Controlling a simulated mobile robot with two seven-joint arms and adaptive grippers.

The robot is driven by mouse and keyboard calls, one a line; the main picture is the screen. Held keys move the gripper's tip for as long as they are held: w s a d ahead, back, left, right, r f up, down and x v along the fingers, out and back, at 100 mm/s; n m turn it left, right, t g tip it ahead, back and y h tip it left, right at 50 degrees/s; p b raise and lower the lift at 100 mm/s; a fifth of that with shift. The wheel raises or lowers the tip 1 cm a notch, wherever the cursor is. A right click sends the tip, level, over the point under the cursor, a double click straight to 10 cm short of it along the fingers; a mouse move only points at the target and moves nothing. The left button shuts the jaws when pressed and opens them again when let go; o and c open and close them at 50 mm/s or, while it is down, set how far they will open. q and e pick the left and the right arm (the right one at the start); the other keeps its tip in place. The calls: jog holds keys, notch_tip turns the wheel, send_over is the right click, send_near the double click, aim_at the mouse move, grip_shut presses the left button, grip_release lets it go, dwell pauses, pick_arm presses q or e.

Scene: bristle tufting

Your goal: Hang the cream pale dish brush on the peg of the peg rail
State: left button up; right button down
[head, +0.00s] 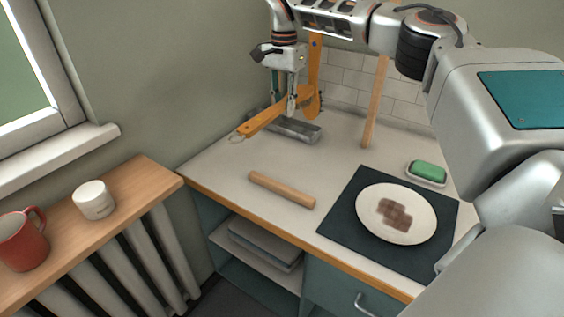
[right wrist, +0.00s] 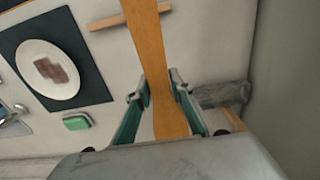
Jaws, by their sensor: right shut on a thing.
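My right gripper (head: 291,108) is above the back left of the counter, shut on the narrow part of an orange-tan brush (head: 263,118). The brush looks orange rather than cream. Its long handle slopes down to the left and ends in a small loop; the other end is near a rounded, brown-edged shape. In the right wrist view the brush (right wrist: 150,45) passes between the fingers (right wrist: 165,100). An upright orange strip (head: 315,65) with a small dark spot stands behind the gripper; I cannot tell whether it belongs to the peg rail. No peg shows clearly. My left gripper is out of view.
A grey block or tray (head: 302,130) lies below the gripper. A wooden post (head: 376,105) stands to its right. The counter also holds a rolling pin (head: 282,190), a dark mat (head: 345,228) with a plate (head: 368,224), and a green soap (head: 428,171). Walls close the back.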

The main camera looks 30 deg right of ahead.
notch_tip(320, 180, down, 13)
jog(key=shift+r+b, duration=0.2)
jog(key=shift+b, duration=0.75)
jog(key=shift+f, duration=0.75)
notch_tip(320, 180, down, 4)
jog(key=shift+r, duration=0.3)
jog(key=c, duration=1.8)
grip_release()
jog(key=shift+f, duration=0.2)
